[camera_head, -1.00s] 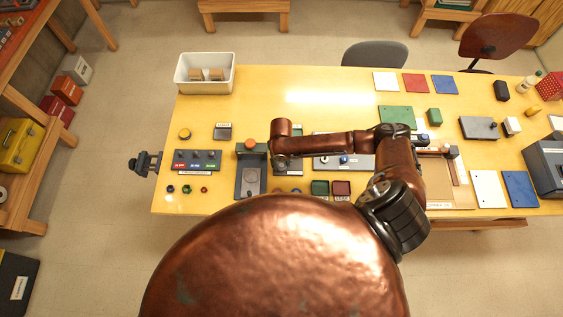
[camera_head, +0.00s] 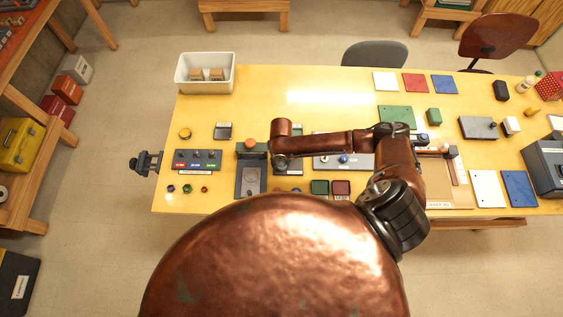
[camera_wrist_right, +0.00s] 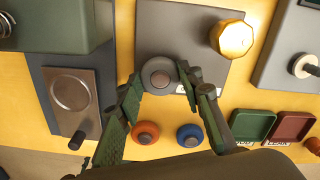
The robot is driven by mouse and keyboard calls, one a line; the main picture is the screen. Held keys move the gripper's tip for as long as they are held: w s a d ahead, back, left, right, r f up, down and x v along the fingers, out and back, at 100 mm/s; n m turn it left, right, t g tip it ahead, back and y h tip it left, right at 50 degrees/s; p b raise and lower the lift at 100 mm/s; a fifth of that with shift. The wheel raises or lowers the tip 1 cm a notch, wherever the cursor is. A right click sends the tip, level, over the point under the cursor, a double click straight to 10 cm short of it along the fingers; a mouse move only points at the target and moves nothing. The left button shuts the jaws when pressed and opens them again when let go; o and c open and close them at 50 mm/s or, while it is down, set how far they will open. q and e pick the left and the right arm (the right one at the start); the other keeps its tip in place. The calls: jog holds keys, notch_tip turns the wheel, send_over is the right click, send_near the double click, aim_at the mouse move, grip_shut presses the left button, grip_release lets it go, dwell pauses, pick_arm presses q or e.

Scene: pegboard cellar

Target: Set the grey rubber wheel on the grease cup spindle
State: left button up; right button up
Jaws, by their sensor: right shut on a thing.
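My right gripper (camera_wrist_right: 160,80) is shut on the grey rubber wheel (camera_wrist_right: 158,75), a dark grey ring with a paler brownish centre, in the right wrist view. The fingers are on either side of it. The wheel shows over a grey base plate (camera_wrist_right: 180,48) with a faceted brass cup (camera_wrist_right: 232,36) at its upper right. A label on the plate is partly covered by a finger. No spindle shows; whether one is under or inside the wheel, and the wheel's height, I cannot tell. In the head view my right arm mostly hides this plate and the wheel. My left gripper is not in view.
An orange wheel (camera_wrist_right: 146,132) and a blue wheel (camera_wrist_right: 190,135) lie near the fingers. Green (camera_wrist_right: 252,124) and dark red (camera_wrist_right: 292,126) trays stand at right. A green block-like fixture (camera_wrist_right: 60,25) rises close at left. A white bin (camera_head: 204,88) stands at the table's far left.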

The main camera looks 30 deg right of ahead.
jog(key=shift+f, duration=0.15)
dwell(0.3)
jog(key=o, duration=1.3)
jog(key=shift+o, duration=0.8)
jog(key=shift+o, duration=1.4)
notch_tip(320, 180, up, 7)
jog(key=p, duration=0.7)
jog(key=shift+f, duration=0.1)
